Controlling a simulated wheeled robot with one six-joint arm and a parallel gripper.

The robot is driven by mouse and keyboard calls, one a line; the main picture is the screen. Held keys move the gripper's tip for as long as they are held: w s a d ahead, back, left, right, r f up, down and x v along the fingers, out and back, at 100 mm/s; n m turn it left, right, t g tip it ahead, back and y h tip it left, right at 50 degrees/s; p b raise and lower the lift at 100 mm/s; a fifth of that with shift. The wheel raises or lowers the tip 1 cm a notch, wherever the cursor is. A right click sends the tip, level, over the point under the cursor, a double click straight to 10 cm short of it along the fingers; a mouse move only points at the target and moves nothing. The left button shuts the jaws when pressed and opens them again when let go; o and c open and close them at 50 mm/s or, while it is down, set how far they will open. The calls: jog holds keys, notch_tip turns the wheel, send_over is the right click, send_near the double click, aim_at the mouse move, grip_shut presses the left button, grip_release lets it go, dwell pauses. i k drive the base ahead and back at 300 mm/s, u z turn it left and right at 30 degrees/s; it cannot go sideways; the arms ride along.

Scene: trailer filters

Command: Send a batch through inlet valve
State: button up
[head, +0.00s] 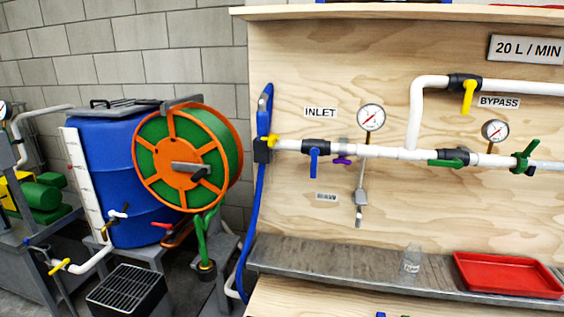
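The inlet valve (315,147) is a black body in the white pipe under the INLET label (321,112). Its blue handle (314,162) points straight down, across the pipe. A purple-handled valve (342,160) sits just right of it. The bypass valve (465,82) on the upper pipe has a yellow handle (468,98) pointing down, beside the BYPASS label (499,102). A green handle (445,162) lies along the lower pipe, and another green handle (526,155) is tilted at the right. My gripper is not in view.
Two gauges (371,117) (495,130) stand above the pipe. A grey shelf (330,262) holds a clear beaker (411,260) and a red tray (507,275). A blue barrel (118,170) and an orange-green hose reel (187,157) stand left. A black grated box (127,287) is lower left.

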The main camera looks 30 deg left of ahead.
aim_at(315, 153)
jog(key=u, duration=1.55)
jog(key=k, duration=0.6)
jog(key=u, duration=0.9)
jog(key=i, duration=0.75)
jog(key=z, duration=0.7)
jog(key=i, duration=0.55)
jog(key=z, duration=0.55)
